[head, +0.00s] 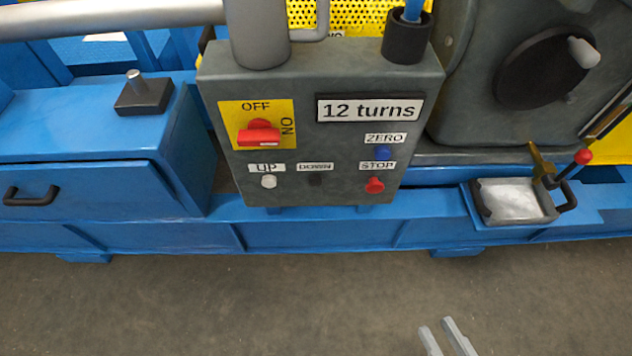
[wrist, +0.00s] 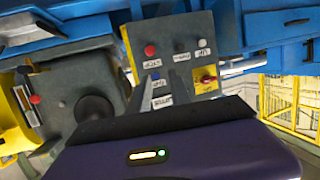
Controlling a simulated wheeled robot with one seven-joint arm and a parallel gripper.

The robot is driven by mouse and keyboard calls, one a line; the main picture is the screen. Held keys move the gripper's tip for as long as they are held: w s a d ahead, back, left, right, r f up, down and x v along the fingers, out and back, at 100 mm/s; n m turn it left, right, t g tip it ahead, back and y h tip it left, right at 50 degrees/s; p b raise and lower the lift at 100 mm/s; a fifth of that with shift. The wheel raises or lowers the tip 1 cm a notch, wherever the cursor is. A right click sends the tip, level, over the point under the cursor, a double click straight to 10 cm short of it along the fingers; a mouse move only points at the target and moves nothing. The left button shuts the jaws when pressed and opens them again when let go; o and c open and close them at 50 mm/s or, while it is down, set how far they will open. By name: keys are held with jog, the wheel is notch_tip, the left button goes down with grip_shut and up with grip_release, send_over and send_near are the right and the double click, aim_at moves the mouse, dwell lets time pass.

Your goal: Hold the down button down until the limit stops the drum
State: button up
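The grey control box (head: 225,90) stands in the middle of the head view. Its dark down button (head: 315,180) sits under the DOWN label, between the white up button (head: 268,181) and the red stop button (head: 374,185). The down button also shows in the wrist view (wrist: 181,57), where the box appears upside down. The display (head: 368,109) reads "12 turns". The red switch (head: 258,135) lies level, in line with the ON label. My gripper (head: 440,325) is low in the head view, empty, its two fingers apart, and away from the box. I cannot identify the drum.
A blue zero button (head: 383,153) sits above stop. A grey housing with a dark disc (head: 535,70) stands at right, with a tray (head: 512,200) and red-knobbed lever (head: 583,157) below. A blue drawer (head: 90,188) is at left. The floor in front is clear.

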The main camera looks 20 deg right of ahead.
grip_shut()
dwell(1.4)
